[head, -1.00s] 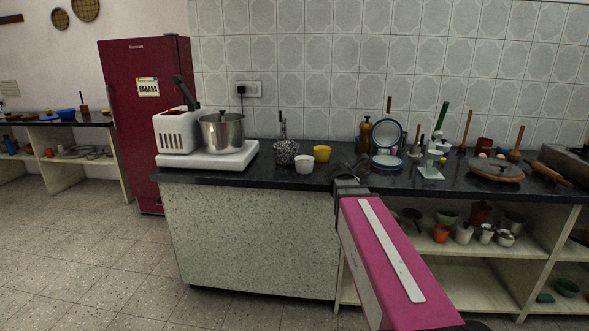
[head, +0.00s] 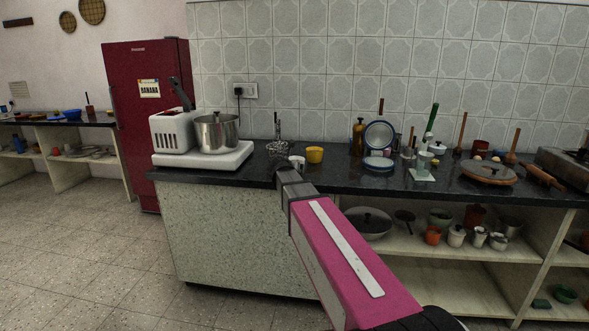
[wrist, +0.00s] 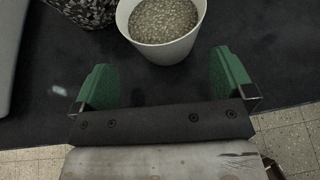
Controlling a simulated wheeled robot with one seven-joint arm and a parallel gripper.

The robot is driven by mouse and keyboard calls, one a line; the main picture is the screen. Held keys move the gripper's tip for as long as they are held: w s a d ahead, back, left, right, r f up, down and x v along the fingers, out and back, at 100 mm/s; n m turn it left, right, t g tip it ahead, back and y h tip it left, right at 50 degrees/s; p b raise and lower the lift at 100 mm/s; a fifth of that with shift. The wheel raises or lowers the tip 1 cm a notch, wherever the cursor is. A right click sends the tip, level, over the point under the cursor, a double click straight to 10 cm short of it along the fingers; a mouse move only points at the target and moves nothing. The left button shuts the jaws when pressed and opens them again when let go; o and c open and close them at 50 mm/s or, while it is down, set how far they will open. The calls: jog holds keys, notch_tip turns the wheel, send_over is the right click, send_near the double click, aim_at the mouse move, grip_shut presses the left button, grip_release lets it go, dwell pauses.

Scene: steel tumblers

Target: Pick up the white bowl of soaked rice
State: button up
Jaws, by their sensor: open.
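The white bowl (wrist: 160,47) shows in the wrist view at the top centre, filled with pale soaked grain (wrist: 163,18). It stands upright on the black counter. My gripper (wrist: 163,82) is open, with one green finger on each side and the bowl just ahead of the gap between them. The fingers do not appear to touch it. In the head view only the rim area of the white bowl (head: 297,159) shows. My gripper (head: 285,170) hides its lower part there, and the fingertips are hard to make out.
A yellow bowl (head: 314,154) stands close right of the white bowl. A speckled dark container (wrist: 84,12) is close on its left. A white appliance with a steel pot (head: 216,132) stands further left. The counter's front edge runs below my gripper.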

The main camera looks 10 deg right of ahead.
jog(key=shift+d+x, duration=0.1)
jog(key=shift+x, duration=1.2)
jog(key=shift+d+x, duration=0.15)
jog(key=shift+x, duration=1.2)
jog(key=shift+s, duration=0.15)
jog(key=c, duration=1)
